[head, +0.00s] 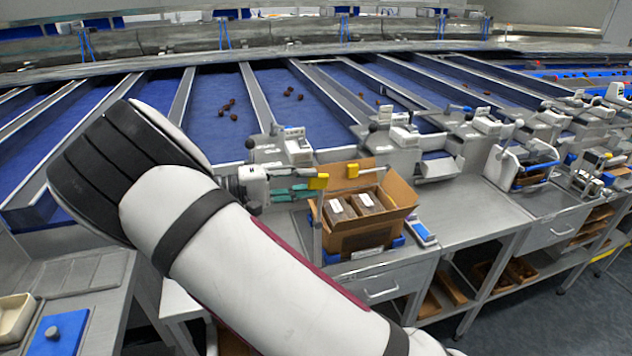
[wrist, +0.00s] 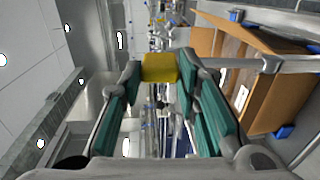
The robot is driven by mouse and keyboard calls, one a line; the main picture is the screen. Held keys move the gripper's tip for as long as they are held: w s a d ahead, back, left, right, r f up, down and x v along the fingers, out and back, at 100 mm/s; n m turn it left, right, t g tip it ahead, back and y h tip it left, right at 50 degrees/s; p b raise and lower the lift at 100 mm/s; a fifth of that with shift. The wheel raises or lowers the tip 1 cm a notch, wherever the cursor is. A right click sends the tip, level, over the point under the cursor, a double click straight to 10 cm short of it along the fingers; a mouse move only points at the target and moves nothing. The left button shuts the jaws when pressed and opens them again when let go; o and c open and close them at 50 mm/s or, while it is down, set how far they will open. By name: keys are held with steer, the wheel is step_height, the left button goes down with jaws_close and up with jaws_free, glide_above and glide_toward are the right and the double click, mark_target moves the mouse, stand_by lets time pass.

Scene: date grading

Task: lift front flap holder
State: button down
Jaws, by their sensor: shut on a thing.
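The front flap holder, a yellow block (head: 318,182) on a grey metal post (head: 318,235), stands at the left front corner of the open cardboard carton (head: 365,242). My gripper (head: 312,187), with green finger pads, reaches it from the left. In the wrist view the yellow block (wrist: 160,67) sits between the fingertips (wrist: 160,76), and its rod (wrist: 232,62) runs to the right, past the carton (wrist: 268,85). My gripper is shut on the holder. I cannot tell whether the post is raised.
The carton holds packs with white labels (head: 340,212). A blue and white device (head: 421,232) lies right of it on the metal bench (head: 465,212). Scales (head: 295,147) and blue sorting lanes (head: 222,105) with several dates are behind.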

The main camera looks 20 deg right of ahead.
steer(key=shift+a+f+h+b, duration=0.35)
steer(key=shift+a+h+b, duration=0.1)
steer(key=shift+a+h, duration=0.35)
steer(key=shift+a+f+h+b, duration=0.3)
steer(key=shift+a+h+b, duration=0.15)
steer(key=shift+a+h, duration=0.35)
steer(key=c, duration=1.2)
jaws_free()
steer(key=shift+a, duration=0.1)
steer(key=shift+a, duration=0.1)
steer(key=a+f, duration=0.2)
steer(key=a, duration=0.9)
steer(key=shift+a+f, duration=0.2)
steer(key=shift+a, duration=0.1)
steer(key=shift+a, duration=0.1)
